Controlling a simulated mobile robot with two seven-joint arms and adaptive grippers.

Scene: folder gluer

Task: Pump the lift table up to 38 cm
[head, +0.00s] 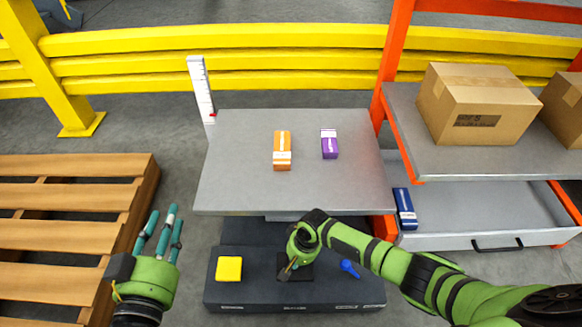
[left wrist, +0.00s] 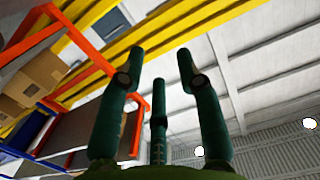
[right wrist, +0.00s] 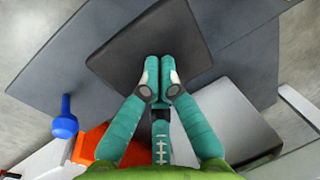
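The lift table's grey top (head: 240,190) stands raised above its dark base (head: 240,296). An orange box (head: 282,150) and a purple box (head: 329,144) rest on it. A white scale (head: 200,85) with a red mark stands at its back left corner; its figures are too small to read. The base carries a yellow pad (head: 229,268), a black pedal (head: 300,268) and a blue knob (head: 349,268). My right gripper (head: 288,270) points down at the pedal, fingertips together with nothing between them; contact is unclear. My left gripper (head: 162,235) is open and empty, left of the table.
A wooden pallet (head: 60,235) lies at the left. An orange-framed shelf (head: 480,160) with cardboard boxes (head: 475,103) stands at the right, above an open drawer (head: 475,240) with a blue box (head: 405,208). A yellow guard rail (head: 250,40) runs behind.

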